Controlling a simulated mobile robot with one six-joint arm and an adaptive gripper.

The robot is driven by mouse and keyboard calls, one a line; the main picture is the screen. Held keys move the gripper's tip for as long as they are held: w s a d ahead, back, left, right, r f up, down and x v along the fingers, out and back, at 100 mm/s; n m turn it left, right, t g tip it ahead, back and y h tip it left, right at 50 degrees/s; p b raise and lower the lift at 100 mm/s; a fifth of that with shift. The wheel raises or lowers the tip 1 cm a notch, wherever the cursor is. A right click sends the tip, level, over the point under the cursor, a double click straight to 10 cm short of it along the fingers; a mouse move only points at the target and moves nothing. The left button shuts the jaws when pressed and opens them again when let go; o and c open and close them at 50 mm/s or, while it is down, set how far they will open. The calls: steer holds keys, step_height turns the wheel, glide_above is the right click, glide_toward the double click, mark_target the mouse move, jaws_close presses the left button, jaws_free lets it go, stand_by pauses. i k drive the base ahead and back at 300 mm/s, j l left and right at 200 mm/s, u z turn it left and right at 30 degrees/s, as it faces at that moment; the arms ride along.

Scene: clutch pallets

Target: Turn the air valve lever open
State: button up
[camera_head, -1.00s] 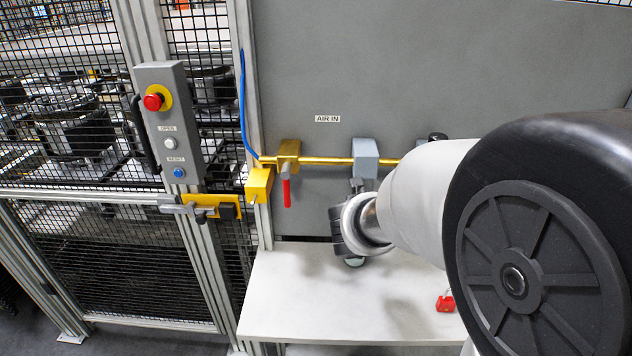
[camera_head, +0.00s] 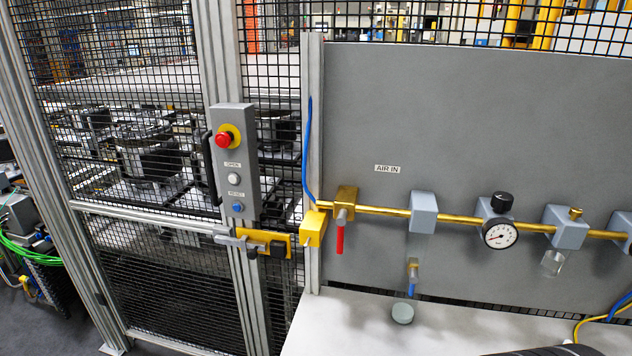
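The air valve (camera_head: 345,200) is a brass block on the left end of a brass pipe, on the grey panel below the "AIR IN" label (camera_head: 387,169). Its red lever (camera_head: 340,239) hangs straight down, across the line of the pipe. Nothing touches the lever. My gripper is not in view.
Along the pipe to the right are grey blocks (camera_head: 423,212) and a pressure gauge (camera_head: 500,234). A small blue-handled valve (camera_head: 411,289) hangs above a round grey cap (camera_head: 402,313) on the white table (camera_head: 340,325). A yellow gate latch (camera_head: 266,240) and button box (camera_head: 234,160) stand left.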

mark_target(342, 215)
steer(key=l+u, duration=0.1)
steer(key=l, duration=0.55)
steer(key=k+l+u, duration=0.1)
steer(key=l, duration=0.5)
steer(key=i+j+z, duration=0.1)
steer(key=i, duration=0.4)
